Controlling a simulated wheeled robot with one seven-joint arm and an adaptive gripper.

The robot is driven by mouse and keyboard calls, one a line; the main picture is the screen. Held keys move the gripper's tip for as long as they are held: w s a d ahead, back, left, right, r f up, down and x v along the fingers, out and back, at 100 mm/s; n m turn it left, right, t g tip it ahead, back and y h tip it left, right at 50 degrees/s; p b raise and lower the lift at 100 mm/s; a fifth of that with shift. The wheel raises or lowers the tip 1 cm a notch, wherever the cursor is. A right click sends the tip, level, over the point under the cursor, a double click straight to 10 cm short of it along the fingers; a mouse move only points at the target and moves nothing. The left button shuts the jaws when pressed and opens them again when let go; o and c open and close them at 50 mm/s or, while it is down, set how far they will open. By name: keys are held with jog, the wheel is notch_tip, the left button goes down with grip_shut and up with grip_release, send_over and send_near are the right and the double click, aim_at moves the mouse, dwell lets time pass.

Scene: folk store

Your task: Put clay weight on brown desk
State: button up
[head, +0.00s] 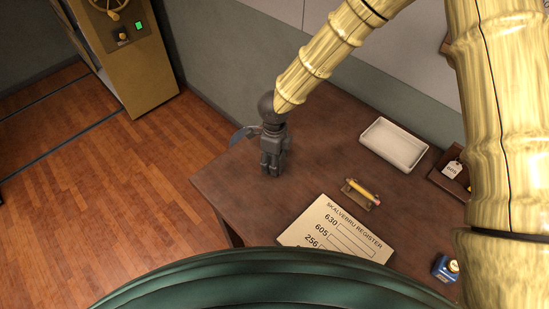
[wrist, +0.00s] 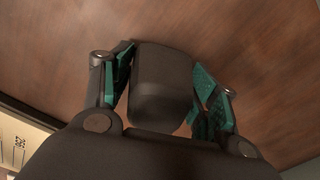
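The brown desk (head: 325,145) fills the middle of the head view, and its wood top (wrist: 250,60) lies behind the fingers in the wrist view. My gripper (head: 271,167) points down over the left part of the desk. In the wrist view its teal-padded fingers (wrist: 164,80) stand on both sides of a dark, rounded block, which looks like the clay weight (wrist: 162,85). The pads seem to press on its sides near the far end. The weight cannot be told apart from the gripper in the head view. Whether it touches the desk cannot be told.
A grey wall (head: 230,65) runs behind.

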jog(key=shift+o, duration=1.1)
jog(key=shift+r, duration=0.1)
notch_tip(320, 180, up, 12)
jog(key=b, duration=0.3)
jog(key=shift+r, duration=0.1)
